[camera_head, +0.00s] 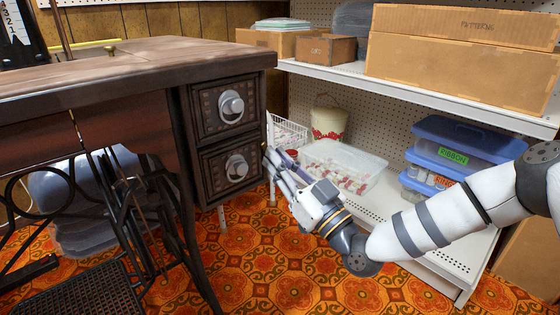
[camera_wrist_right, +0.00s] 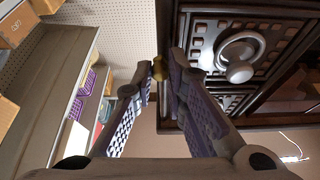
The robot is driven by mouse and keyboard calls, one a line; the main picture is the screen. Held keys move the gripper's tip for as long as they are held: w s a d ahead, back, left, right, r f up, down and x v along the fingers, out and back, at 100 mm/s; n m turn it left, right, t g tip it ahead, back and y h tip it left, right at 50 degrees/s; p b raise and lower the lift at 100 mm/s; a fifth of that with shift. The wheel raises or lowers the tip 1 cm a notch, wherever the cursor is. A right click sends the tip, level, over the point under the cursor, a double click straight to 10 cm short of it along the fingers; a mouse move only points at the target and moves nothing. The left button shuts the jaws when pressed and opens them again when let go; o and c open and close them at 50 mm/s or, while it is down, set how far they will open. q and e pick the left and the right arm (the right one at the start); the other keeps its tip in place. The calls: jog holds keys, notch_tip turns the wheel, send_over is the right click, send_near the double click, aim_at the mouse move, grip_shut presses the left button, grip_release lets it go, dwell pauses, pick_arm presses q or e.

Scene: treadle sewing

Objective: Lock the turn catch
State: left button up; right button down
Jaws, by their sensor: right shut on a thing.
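The brass turn catch (camera_wrist_right: 159,70) is a small rounded piece at the edge of the dark wooden drawer cabinet (camera_head: 262,95). In the right wrist view it sits between the fingertips of my right gripper (camera_wrist_right: 164,76), which is shut on it. In the head view my right gripper (camera_head: 270,154) reaches in from the right to the cabinet's right side, beside the lower drawer (camera_head: 212,166); the fingers mostly hide the catch there. The upper drawer (camera_head: 206,112) and the lower one look closed, each with a round grey pull. My left gripper is not in view.
A white shelf unit (camera_head: 420,102) with cardboard boxes (camera_head: 460,65), a clear bin (camera_head: 345,160) and blue-lidded tubs (camera_head: 455,140) stands close on the right. A white wire basket (camera_head: 287,132) is behind the gripper. The treadle ironwork (camera_head: 130,200) is at left; patterned carpet (camera_head: 300,270) lies below.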

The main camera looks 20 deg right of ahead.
pick_arm(q)
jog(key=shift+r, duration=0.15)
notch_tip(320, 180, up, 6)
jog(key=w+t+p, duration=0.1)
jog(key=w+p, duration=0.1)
jog(key=p, duration=0.6)
jog(key=shift+p, duration=0.3)
pick_arm(e)
jog(key=shift+d+r+n+g+y, duration=0.1)
jog(key=shift+n+g+y, duration=0.85)
jog(key=shift+n, duration=1.65)
jog(key=shift+d+n+g+y, duration=0.1)
jog(key=shift+n+g+y, duration=0.8)
jog(key=shift+n, duration=1.7)
jog(key=shift+d+r+n+g+y, duration=0.1)
jog(key=shift+n+g+y, duration=0.8)
jog(key=shift+n, duration=1.7)
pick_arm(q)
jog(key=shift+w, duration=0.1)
pick_arm(e)
jog(key=shift+w+f, duration=0.1)
jog(key=shift+f, duration=0.05)
jog(key=c, duration=1.6)
grip_release()
